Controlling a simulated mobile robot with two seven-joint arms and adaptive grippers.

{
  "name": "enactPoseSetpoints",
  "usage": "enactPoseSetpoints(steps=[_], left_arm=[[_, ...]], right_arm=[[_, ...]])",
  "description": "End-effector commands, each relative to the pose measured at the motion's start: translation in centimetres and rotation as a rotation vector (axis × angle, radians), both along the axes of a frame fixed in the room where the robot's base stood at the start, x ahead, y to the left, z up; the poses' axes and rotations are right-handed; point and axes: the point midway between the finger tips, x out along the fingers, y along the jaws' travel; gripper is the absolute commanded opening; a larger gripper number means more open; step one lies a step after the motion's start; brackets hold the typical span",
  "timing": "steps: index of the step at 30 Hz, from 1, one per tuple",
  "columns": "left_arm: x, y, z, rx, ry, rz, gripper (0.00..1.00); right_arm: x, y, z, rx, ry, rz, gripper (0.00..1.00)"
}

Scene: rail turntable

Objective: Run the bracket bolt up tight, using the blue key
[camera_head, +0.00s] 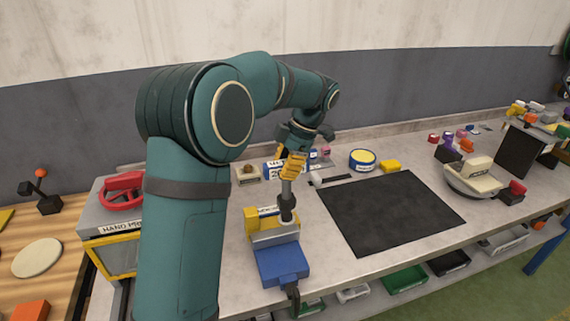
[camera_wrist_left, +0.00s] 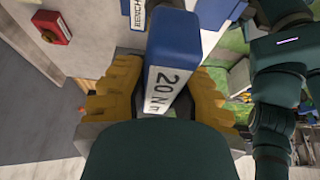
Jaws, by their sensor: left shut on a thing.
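My left gripper (camera_head: 291,168) has yellow fingers and is shut on the blue key (camera_head: 272,170). In the left wrist view the key's blue handle (camera_wrist_left: 172,45), with a white label reading "20 N M", lies between the yellow fingers. The key's grey shaft points down to a dark socket, which is at the top of the bracket fixture (camera_head: 275,236). The fixture has yellow and pale parts over a blue block (camera_head: 281,264). The bolt is hidden at the socket, so I cannot tell how it is seated. My right gripper is not in view.
A black mat (camera_head: 390,211) lies right of the fixture. A blue and yellow tape roll (camera_head: 362,159) and a yellow block (camera_head: 389,166) stand behind it. A red-handled hand press (camera_head: 122,192) stands left, partly behind my left arm. A pale device (camera_head: 472,178) stands right.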

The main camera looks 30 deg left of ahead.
Motion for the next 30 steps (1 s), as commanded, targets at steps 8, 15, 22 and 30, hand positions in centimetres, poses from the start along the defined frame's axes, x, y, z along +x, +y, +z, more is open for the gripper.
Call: enactPoseSetpoints(steps=[8, 15, 22, 30], left_arm=[[0.0, 0.0, 0.0, 0.000, -0.001, -0.004, 0.00], [0.0, 0.0, -0.3, 0.000, -0.001, -0.006, 0.00], [0.0, 0.0, -0.8, 0.000, -0.001, -0.006, 0.00], [0.0, 0.0, -1.4, 0.001, -0.001, -0.006, 0.00]], right_arm=[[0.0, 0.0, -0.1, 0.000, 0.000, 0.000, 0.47], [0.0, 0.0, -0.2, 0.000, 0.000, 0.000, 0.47], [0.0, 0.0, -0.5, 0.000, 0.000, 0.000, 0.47], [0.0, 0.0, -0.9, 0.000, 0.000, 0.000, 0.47]])
